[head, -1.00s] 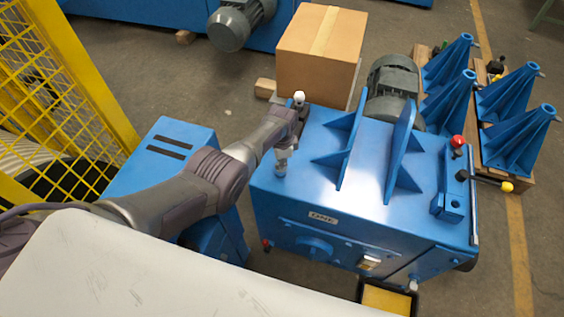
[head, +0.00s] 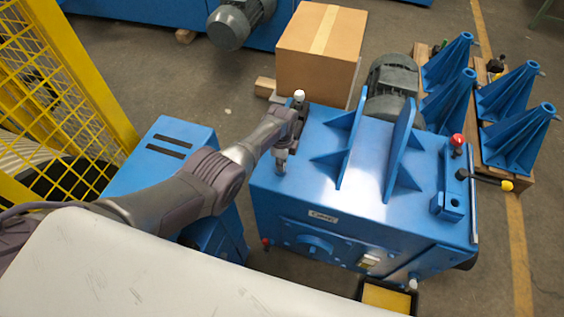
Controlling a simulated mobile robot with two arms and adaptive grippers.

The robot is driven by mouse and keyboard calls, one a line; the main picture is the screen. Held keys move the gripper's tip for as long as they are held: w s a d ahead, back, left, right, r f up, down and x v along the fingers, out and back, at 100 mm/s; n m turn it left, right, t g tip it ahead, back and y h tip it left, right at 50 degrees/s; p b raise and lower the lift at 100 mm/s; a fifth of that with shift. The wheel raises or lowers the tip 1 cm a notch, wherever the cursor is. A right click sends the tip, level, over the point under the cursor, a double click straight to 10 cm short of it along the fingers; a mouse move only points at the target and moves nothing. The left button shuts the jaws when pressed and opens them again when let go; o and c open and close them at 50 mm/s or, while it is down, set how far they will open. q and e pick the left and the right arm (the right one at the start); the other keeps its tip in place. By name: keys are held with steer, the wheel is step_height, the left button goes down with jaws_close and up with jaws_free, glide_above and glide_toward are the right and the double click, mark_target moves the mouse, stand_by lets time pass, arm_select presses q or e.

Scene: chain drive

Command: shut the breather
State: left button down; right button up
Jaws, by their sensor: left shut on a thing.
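The blue machine housing (head: 312,206) stands in the middle of the head view, with upright blue plates on its top. My left gripper (head: 281,166) points down at the left part of the housing's top, close to its left edge. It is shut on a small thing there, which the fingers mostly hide. A white-tipped part (head: 298,95) shows just behind my left wrist; I cannot tell whether it is the breather. My right gripper is not in view.
A red knob (head: 457,140) and a yellow-tipped lever (head: 507,185) are at the housing's right end. A cardboard box (head: 318,65) and a grey motor (head: 392,85) stand behind. A yellow mesh fence (head: 60,90) is at the left.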

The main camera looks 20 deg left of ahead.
arm_select(q)
steer(key=shift+w+r, duration=0.15)
steer(key=shift+w, duration=0.05)
steer(key=c, duration=1.2)
jaws_free()
steer(key=shift+s, duration=0.1)
step_height(320, 180, up, 12)
steer(key=shift+s, duration=0.1)
